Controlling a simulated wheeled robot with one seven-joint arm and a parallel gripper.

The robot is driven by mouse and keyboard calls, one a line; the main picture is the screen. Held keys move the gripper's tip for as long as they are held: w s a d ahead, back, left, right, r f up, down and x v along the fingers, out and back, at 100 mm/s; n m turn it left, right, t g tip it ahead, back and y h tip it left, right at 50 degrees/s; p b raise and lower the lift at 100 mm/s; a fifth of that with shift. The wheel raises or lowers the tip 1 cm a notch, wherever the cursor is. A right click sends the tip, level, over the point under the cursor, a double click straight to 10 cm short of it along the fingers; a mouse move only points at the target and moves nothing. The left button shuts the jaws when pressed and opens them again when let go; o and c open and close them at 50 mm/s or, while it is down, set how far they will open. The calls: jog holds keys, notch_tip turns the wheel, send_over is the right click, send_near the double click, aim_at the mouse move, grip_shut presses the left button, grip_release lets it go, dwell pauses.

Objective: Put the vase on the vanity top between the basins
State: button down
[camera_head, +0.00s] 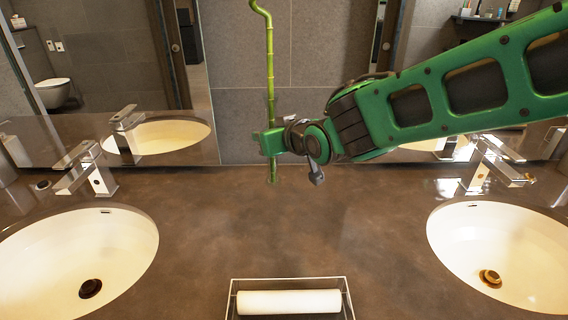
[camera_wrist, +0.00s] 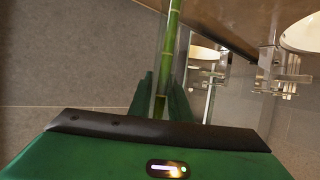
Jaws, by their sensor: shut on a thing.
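In the wrist view the stalk (camera_wrist: 172,45) runs up from between my green gripper fingers (camera_wrist: 160,100).
A left basin (camera_head: 80,250) and a right basin (camera_head: 505,250) have chrome faucets (camera_head: 95,170) behind them. A wire tray (camera_head: 232,300) with a rolled white towel (camera_head: 290,302) stands at the front middle. The counter between is clear. Mirrors and a grey tiled wall stand behind.

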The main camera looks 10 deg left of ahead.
jog(key=d+f, duration=0.3)
jog(key=f, duration=0.3)
jog(key=shift+w+d+f, duration=0.15)
jog(key=shift+w+d, duration=0.2)
jog(key=shift+d, duration=0.05)
jog(key=c, duration=1.6)
grip_release()
jog(key=shift+c, duration=0.2)
jog(key=v, duration=1.2)
jog(key=shift+f, duration=0.1)
